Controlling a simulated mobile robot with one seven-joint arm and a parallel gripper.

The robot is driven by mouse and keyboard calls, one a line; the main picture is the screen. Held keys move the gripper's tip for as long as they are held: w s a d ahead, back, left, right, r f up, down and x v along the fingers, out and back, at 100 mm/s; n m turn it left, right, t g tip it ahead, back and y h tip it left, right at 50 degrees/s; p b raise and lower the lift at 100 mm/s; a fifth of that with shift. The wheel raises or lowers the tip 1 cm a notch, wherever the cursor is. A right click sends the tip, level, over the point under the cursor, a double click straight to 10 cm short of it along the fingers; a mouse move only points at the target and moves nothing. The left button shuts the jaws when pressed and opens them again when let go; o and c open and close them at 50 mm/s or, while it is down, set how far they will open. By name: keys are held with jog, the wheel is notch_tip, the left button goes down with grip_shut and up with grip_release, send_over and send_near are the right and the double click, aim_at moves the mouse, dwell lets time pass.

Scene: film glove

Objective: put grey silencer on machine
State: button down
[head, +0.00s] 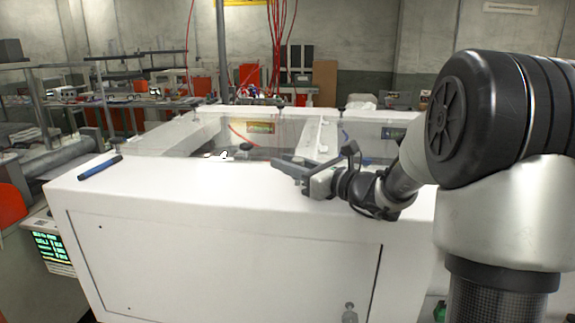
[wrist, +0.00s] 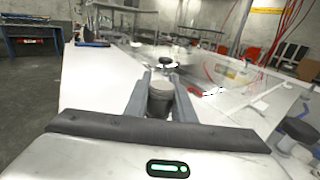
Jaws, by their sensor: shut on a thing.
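My gripper (wrist: 161,82) is shut on a grey cylinder, the grey silencer (wrist: 160,99), which stands between the two fingers in the wrist view. In the head view my gripper (head: 283,169) is low over the right half of the white machine's top (head: 190,185), fingers pointing left. The silencer cannot be made out there. The machine's top also shows in the wrist view (wrist: 98,85), left of the fingers. I cannot tell whether the silencer touches the machine.
A dark blue rod-like item (head: 100,167) lies at the left end of the machine's top. A black knob (head: 246,146) and clear panels are behind the front ledge. The ledge between the blue item and my gripper is clear. Red cables (head: 276,50) hang behind.

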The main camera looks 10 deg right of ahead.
jog(key=shift+r, duration=0.1)
jog(key=shift+f, duration=0.2)
jog(key=c, duration=1.5)
grip_release()
jog(key=shift+r, duration=0.1)
jog(key=shift+r, duration=0.3)
jog(key=v, duration=1.2)
jog(key=shift+f, duration=0.15)
